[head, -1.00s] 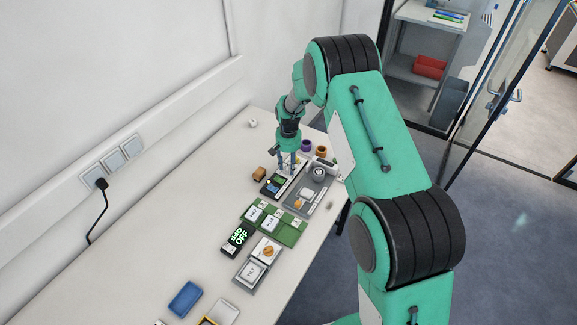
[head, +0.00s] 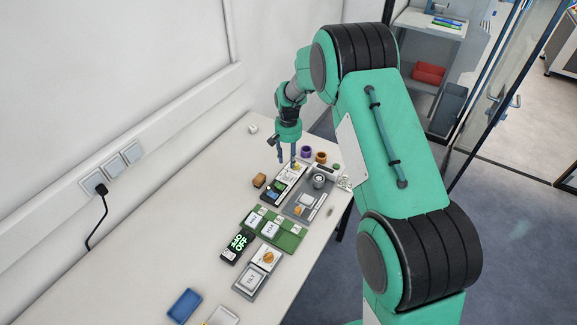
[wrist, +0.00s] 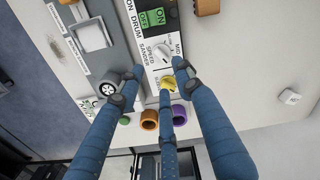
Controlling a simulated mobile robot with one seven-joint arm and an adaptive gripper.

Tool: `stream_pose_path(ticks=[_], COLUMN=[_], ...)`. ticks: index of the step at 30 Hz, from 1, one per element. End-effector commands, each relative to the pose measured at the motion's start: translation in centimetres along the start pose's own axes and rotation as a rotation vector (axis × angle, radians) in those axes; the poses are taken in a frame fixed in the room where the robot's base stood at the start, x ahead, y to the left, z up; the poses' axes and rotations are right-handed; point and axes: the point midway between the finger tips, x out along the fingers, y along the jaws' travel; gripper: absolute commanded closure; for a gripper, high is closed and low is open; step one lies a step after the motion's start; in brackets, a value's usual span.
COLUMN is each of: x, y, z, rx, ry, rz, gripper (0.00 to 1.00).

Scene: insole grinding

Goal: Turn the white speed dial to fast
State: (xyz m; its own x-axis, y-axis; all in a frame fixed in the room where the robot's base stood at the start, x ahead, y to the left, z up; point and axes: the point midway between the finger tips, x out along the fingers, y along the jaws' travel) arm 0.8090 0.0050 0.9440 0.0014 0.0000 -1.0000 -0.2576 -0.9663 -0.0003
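The white speed dial (wrist: 160,52) is on the drum sander's control panel, beside the printed words "SPEED" and "MID" in the wrist view. Its exact pointer direction is too small to read. A yellow knob (wrist: 167,83) sits beside it on the same panel. My gripper (wrist: 158,76) has its blue fingers spread apart, with nothing held between them. The fingertips are around the yellow knob and close to the white dial; whether any touches is unclear. In the head view my gripper (head: 286,158) points down over the far end of the panel (head: 278,190), and its fingers partly hide that end.
A green "ON/OFF" control (wrist: 149,18) is farther along the panel. A grey machine plate (head: 313,205) lies alongside. Purple (wrist: 180,114) and orange (wrist: 149,120) rings stand close by. A brown block (head: 259,180) is left of the panel.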

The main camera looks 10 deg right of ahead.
Motion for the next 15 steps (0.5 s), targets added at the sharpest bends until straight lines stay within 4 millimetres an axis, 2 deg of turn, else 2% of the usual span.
stream_pose_path(ticks=[6, 15], x=[-2.7, -3.6], y=[0.0, 0.0], z=[0.0, 0.0], rx=[0.0, 0.0], ry=[0.001, -0.001], rz=[0.0, 0.0], gripper=[0.65, 0.65])
